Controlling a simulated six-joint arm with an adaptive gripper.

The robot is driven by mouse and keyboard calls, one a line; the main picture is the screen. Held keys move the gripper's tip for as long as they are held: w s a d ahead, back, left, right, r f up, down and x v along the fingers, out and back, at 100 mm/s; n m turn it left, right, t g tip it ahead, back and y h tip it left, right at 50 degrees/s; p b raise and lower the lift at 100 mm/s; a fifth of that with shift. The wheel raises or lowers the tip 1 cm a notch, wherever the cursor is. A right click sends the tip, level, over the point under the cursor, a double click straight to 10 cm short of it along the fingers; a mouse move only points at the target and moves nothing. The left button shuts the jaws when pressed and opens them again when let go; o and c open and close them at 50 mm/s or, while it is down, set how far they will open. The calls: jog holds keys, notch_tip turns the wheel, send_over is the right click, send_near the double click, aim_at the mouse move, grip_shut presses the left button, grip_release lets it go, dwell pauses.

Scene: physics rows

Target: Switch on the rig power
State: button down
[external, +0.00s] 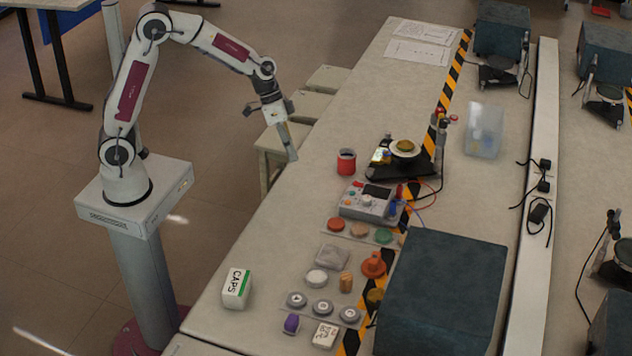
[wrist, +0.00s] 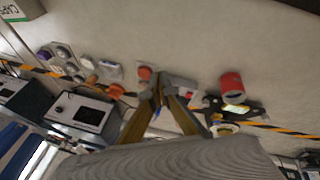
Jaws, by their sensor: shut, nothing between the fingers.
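A grey power box (external: 368,201) with a dark display, knobs and red and blue plugs stands on the bench. Wires run from it towards a rig (external: 408,165) with a black base and a round plate, just behind it. The rig also shows in the wrist view (wrist: 228,108). I cannot make out a power switch or its position. My gripper (external: 291,156) is shut and empty, pointing down, left of the box and clear of it. In the wrist view its fingertips (wrist: 160,84) meet and partly cover the box (wrist: 180,87).
A red cup (external: 346,162) stands left of the rig. Coloured discs (external: 359,230) sit in front of the box. A CAPS box (external: 236,288) lies near the bench's left edge. A large dark block (external: 441,290) fills the front right. Stools (external: 285,142) stand beside the bench.

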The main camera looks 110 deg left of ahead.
jog(key=w+a+r+m+t+y, duration=0.1)
jog(key=w+a+m+t, duration=0.2)
jog(key=w+a, duration=0.6)
jog(key=shift+w+a+r+m+y, duration=0.3)
jog(key=shift+w+m, duration=0.25)
jog(key=shift+m, duration=0.15)
jog(key=shift+f, duration=0.1)
send_over(359, 183)
jog(key=s, duration=0.2)
notch_tip(359, 183, down, 8)
jog(key=shift+d, duration=0.15)
jog(key=shift+s+f, duration=0.2)
jog(key=shift+f, duration=0.65)
jog(key=shift+s+f, duration=0.1)
jog(key=shift+f, duration=0.9)
